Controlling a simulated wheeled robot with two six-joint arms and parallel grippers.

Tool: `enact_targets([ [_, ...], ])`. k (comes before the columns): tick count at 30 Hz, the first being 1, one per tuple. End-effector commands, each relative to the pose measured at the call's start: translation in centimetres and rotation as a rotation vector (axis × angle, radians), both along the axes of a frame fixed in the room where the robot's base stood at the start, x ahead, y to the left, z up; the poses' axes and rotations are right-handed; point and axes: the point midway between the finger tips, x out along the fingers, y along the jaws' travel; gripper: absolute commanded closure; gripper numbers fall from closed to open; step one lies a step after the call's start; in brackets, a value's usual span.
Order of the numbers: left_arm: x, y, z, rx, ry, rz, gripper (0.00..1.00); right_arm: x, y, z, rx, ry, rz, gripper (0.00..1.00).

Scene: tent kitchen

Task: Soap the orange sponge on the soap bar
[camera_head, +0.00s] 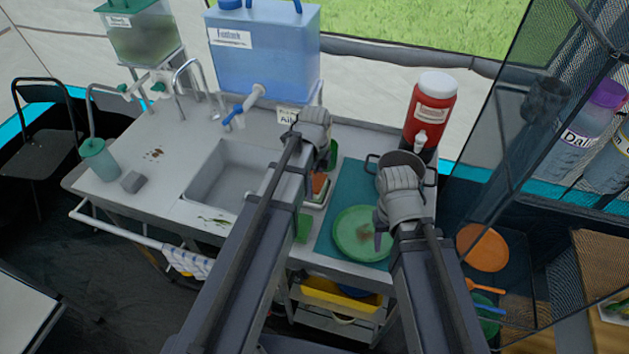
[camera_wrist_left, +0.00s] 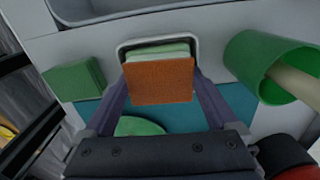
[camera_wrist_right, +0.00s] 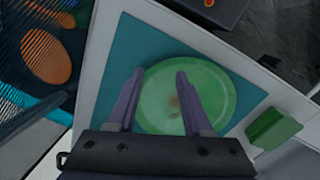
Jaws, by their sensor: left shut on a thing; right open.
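The orange sponge (camera_wrist_left: 160,82) is between the fingertips of my left gripper (camera_wrist_left: 162,88), which is shut on it. The pale green soap bar (camera_wrist_left: 157,52) lies in a white soap dish (camera_wrist_left: 190,46) just beyond the sponge. In the left wrist view the sponge overlaps the soap's near part; I cannot tell whether they touch. In the head view the sponge (camera_head: 319,183) is partly hidden by my left arm. My right gripper (camera_wrist_right: 156,78) is open and empty above the green plate (camera_wrist_right: 220,95).
The plate, with a brown stain, lies on a teal mat (camera_head: 338,190). A green cup (camera_wrist_left: 250,65) stands right of the dish, and a green block (camera_wrist_left: 75,80) lies left. The sink (camera_head: 232,178) is left of my left arm. A red jug (camera_head: 430,108) and pot (camera_head: 402,160) stand at the right.

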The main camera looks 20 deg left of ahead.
Motion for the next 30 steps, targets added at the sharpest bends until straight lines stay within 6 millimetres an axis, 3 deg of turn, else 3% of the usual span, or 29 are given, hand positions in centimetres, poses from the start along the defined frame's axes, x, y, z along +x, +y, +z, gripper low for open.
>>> enact_targets([
  [16, -0.1, 0.0, 0.2, -0.001, 0.001, 0.000, 0.52, 0.0, 0.0, 0.2, 0.000, 0.000, 0.000, 0.50],
  [30, 0.0, 0.0, 3.7, 0.000, 0.001, 0.000, 0.52, 0.0, 0.0, 3.7, 0.000, 0.000, 0.000, 0.50],
])
